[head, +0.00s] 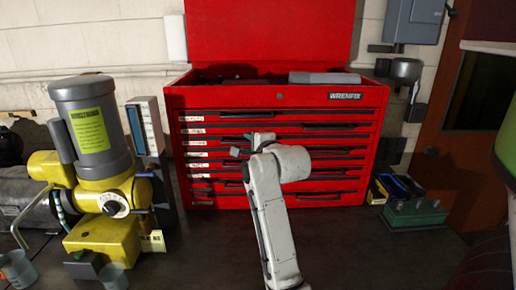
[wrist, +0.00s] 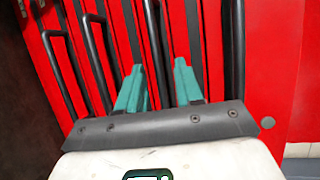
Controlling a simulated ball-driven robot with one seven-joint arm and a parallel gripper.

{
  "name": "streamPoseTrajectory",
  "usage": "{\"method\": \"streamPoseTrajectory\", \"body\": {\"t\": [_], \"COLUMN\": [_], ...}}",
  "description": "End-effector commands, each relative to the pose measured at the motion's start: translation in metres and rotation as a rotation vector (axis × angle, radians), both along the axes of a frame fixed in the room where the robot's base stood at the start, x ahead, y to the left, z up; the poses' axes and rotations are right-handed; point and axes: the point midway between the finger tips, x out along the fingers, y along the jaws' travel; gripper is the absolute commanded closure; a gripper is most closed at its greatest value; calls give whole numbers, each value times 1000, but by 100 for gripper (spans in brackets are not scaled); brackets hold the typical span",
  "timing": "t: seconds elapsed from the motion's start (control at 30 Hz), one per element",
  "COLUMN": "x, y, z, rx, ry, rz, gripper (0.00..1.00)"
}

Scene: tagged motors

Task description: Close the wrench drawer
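The red tool chest (head: 275,97) stands against the wall, with several stacked drawers and long black handles. The drawer labels (head: 196,130) on its left side are too small to read, so I cannot tell which is the wrench drawer. No drawer is clearly pulled far out; my arm hides part of the middle ones. My gripper (wrist: 159,66) is in front of the drawer fronts, its two teal fingers apart. A black handle (wrist: 155,35) shows between the fingers, and I cannot tell whether they touch it. No object is visibly gripped.
A yellow and grey machine (head: 104,190) stands on the dark bench left of the chest. A green-based device (head: 414,214) and a small yellow-black item (head: 396,187) sit at the right. The chest's red lid (head: 270,32) is up. The bench front right of my arm is clear.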

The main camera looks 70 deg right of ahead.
Motion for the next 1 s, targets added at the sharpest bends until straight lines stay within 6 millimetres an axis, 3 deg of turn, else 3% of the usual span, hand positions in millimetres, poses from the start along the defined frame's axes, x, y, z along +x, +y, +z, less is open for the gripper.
{"method": "streamPoseTrajectory", "body": {"t": [0.5, 1.0], "x": [-61, -69], "y": [60, 67], "z": [15, 18], "rx": [-1, 0], "ry": [-1, 0], "rz": [0, -1], "gripper": [64, 64]}}
